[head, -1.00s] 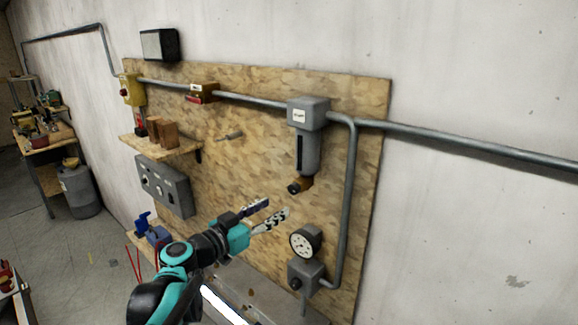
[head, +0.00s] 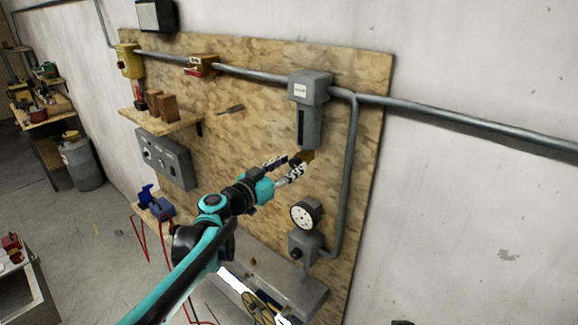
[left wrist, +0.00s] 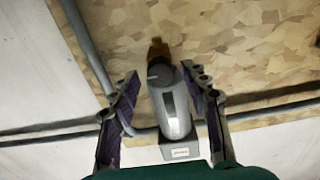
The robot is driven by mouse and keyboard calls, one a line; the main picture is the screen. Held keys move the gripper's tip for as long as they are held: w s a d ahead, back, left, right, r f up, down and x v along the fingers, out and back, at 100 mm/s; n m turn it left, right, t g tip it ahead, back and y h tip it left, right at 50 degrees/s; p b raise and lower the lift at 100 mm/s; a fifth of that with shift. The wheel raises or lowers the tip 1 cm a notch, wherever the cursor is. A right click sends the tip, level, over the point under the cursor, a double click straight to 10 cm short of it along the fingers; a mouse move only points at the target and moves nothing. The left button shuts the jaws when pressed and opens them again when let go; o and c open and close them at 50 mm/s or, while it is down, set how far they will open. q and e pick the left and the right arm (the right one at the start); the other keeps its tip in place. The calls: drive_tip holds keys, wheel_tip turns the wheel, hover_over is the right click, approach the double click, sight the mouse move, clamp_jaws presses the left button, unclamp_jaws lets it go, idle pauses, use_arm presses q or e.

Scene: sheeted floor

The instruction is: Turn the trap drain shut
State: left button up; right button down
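The grey trap (head: 309,120) hangs from the pipe on the wooden board, with a label on its top block. Its brass drain (head: 308,155) at the bottom is partly hidden behind my left gripper (head: 294,166). In the left wrist view the trap (left wrist: 176,115) appears upside down. The brass drain (left wrist: 158,47) is above it, with a dark round knob (left wrist: 160,74). My left gripper (left wrist: 160,80) is open, its fingers on either side of the knob in that view. I cannot tell whether they touch it. My right gripper is not in view.
A pressure gauge (head: 305,214) on a grey block sits below the trap. A vertical pipe (head: 348,190) runs close on the right. A wooden shelf with blocks (head: 168,107) and a grey control box (head: 165,160) are to the left. The wall at right is clear.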

use_arm(q)
clamp_jaws()
drive_tip(key=shift+n, duration=0.3)
drive_tip(key=n+b, duration=0.2)
drive_tip(key=n, duration=0.1)
drive_tip(key=shift+a+f+n, duration=0.1)
drive_tip(key=shift+n, duration=0.3)
drive_tip(key=n+b, duration=0.1)
drive_tip(key=n, duration=0.3)
drive_tip(key=shift+w, duration=0.1)
drive_tip(key=n+b, duration=0.1)
drive_tip(key=n, duration=0.4)
drive_tip(key=shift+b, duration=0.35)
drive_tip(key=shift+f+n+b, duration=0.1)
drive_tip(key=shift+n+b, duration=0.35)
drive_tip(key=shift+n, duration=1.75)
